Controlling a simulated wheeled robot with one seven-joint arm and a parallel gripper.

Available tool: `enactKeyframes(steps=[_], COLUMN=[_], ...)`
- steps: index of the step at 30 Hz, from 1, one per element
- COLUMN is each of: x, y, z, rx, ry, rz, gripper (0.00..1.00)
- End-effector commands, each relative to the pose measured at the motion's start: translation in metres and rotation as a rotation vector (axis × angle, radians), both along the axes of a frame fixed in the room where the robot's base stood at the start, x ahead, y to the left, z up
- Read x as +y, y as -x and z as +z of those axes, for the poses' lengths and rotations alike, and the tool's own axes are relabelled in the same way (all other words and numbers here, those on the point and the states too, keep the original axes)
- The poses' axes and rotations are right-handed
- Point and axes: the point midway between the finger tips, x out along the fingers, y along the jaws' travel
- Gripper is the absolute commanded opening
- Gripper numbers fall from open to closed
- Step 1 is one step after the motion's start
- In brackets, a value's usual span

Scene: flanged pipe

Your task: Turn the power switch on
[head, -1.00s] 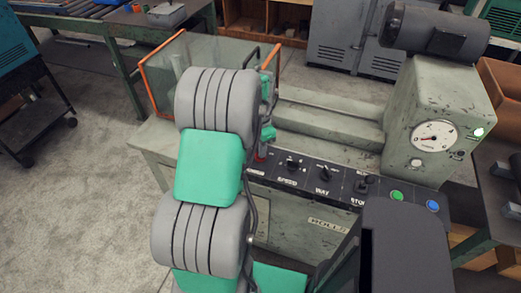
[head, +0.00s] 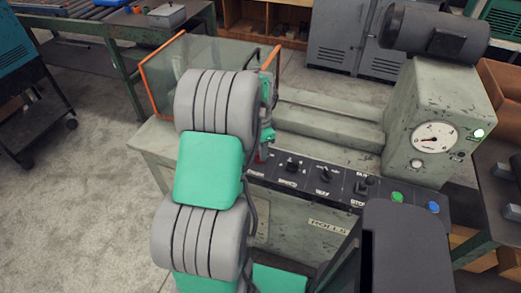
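The machine's dark control panel (head: 340,188) runs along its front edge. It carries several black knobs, including a left one (head: 291,164), a middle one (head: 325,175) and a right one (head: 366,184). I cannot read which control is the power switch. A small red part (head: 261,155) shows at the panel's left end, partly hidden. My gripper (head: 265,141) is just above that red part, mostly hidden behind my grey and green arm. Its fingers are not clear, and I cannot tell whether it touches anything.
A green button (head: 397,196) and a blue button (head: 433,206) sit at the panel's right end. The grey-green headstock has a round dial (head: 435,137) and a motor (head: 436,33) on top. An orange-edged clear guard (head: 160,80) stands behind my arm. Floor at left is open.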

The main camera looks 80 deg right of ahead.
Motion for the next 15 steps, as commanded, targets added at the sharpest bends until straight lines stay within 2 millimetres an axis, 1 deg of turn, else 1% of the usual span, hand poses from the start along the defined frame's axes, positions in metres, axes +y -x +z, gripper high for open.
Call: enactKeyframes(steps=[9,11,14,15], x=[0.0,0.0,-0.001,-0.001], y=[0.0,0.0,0.0,0.0], z=[0.001,0.007,0.025,0.034], rx=[0.0,-0.001,0.0,0.0], ry=[-0.001,0.001,0.004,0.004], rz=[0.001,0.001,0.001,0.001], gripper=[0.33,0.33,0.33,0.33])
